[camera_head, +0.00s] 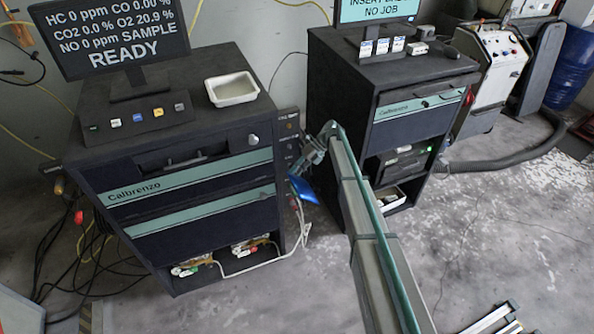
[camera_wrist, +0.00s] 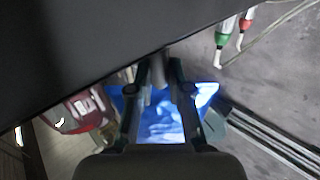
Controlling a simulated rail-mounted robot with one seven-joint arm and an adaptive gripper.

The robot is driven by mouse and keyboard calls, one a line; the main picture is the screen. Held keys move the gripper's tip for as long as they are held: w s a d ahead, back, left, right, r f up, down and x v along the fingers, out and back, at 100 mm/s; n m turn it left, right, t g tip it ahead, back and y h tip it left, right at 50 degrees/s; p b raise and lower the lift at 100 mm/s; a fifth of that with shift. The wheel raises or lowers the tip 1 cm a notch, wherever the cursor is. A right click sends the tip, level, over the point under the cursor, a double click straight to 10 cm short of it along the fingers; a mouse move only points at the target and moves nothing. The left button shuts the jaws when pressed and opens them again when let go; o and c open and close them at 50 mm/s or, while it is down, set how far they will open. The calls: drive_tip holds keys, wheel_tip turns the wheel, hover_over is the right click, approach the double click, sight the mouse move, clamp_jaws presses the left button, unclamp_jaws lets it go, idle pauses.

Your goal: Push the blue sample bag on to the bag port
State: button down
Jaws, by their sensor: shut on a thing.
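The blue sample bag (camera_head: 303,190) hangs at the right side of the left cabinet in the head view. In the wrist view the blue bag (camera_wrist: 160,118) spreads below and between my fingers. My gripper (camera_wrist: 159,76) is shut on the bag, with a grey neck or tube between the fingertips. In the head view my gripper (camera_head: 308,157) is beside the cabinet's right side panel. The bag port cannot be made out clearly, and I cannot tell whether the neck touches it.
The left cabinet (camera_head: 190,190) stands close by; its dark edge fills the top left of the wrist view. A second cabinet (camera_head: 415,120) stands to the right. Green and red fittings (camera_wrist: 222,38) with a pale hose show at the wrist view's upper right. Open floor lies in front.

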drive_tip(key=shift+w+a, duration=0.15)
drive_tip(key=shift+w, duration=0.15)
drive_tip(key=c, duration=1)
unclamp_jaws()
drive_tip(key=shift+r, duration=0.1)
drive_tip(key=v, duration=1.2)
drive_tip(key=s+d+f+n+t+h+b, duration=0.1)
drive_tip(key=s+d+f+n+h+b, duration=0.3)
drive_tip(key=s+f+n, duration=0.95)
drive_tip(key=s+d+f+n+h+p, duration=0.1)
drive_tip(key=s+d+f+n, duration=0.5)
drive_tip(key=s+f+n, duration=0.8)
drive_tip(key=s+d+f+n+g+h+b, duration=0.1)
drive_tip(key=s+d+f+b, duration=0.1)
drive_tip(key=s, duration=1.2)
drive_tip(key=s+d+f+n+g+h+b, duration=0.1)
drive_tip(key=s+d+f+b, duration=0.1)
drive_tip(key=s, duration=1.1)
drive_tip(key=s+d+f+n+g+h+b, duration=0.1)
drive_tip(key=s+f, duration=0.3)
drive_tip(key=s, duration=1)
drive_tip(key=shift+s+d+f+g+b, duration=0.15)
drive_tip(key=shift+d+b, duration=0.2)
drive_tip(key=shift+d, duration=0.05)
drive_tip(key=shift+s+d+f+g+b, duration=0.1)
drive_tip(key=shift+s+d+g+b, duration=0.05)
drive_tip(key=shift+d+b, duration=0.2)
